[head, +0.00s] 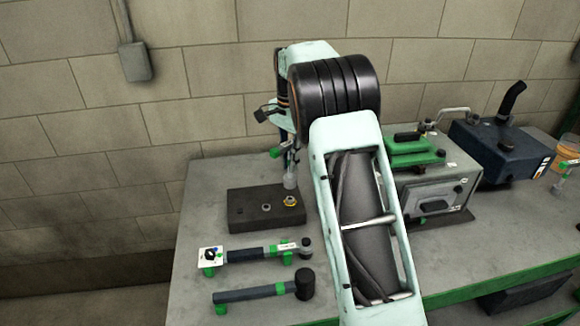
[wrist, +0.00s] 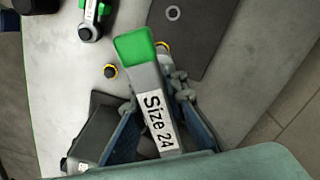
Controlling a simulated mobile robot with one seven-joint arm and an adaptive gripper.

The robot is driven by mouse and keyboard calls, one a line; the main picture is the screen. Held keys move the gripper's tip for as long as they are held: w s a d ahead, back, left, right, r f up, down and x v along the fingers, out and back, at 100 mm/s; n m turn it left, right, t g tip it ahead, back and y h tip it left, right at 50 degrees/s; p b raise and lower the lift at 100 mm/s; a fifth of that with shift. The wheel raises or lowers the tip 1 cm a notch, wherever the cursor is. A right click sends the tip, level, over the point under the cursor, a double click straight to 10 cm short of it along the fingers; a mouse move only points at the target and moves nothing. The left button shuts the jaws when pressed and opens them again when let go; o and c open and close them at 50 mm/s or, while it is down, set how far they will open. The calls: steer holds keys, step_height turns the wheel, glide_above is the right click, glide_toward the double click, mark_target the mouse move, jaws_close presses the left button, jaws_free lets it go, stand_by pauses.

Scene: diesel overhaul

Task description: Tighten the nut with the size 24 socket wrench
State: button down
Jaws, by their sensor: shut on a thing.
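My gripper (head: 289,158) is shut on the size 24 socket wrench, partly behind my arm in the head view. In the wrist view the wrench (wrist: 157,120) has a green end and a "Size 24" label, and my fingers (wrist: 160,98) sit on both sides of it. Its grey socket (head: 290,181) points down over the right part of a dark block (head: 240,211). A yellow-ringed nut (head: 290,201) is on that block, just below the socket. I cannot tell whether they touch. A grey nut (head: 267,208) sits to its left.
A black-handled ratchet tool (head: 240,255) and a dark mallet (head: 250,293) lie on green holders at the front of the grey table (head: 205,190). A green-and-grey machine (head: 430,188) and a dark blue box (head: 505,148) stand right.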

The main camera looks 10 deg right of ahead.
mark_target(290, 177)
steer(key=shift+n+p, duration=0.55)
steer(key=shift+n, duration=0.15)
steer(key=n, duration=0.3)
steer(key=n+p, duration=0.1)
steer(key=shift+f+n, duration=0.3)
steer(key=n, duration=0.2)
steer(key=n+p, duration=0.1)
steer(key=n, duration=0.1)
steer(key=shift+f+n, duration=0.3)
steer(key=shift+f, duration=0.05)
step_height(290, 177, down, 2)
steer(key=shift+f+n+b, duration=0.1)
steer(key=shift+n+b, duration=0.2)
steer(key=shift+b, duration=0.35)
steer(key=shift+f, duration=0.55)
steer(key=shift+f, duration=0.1)
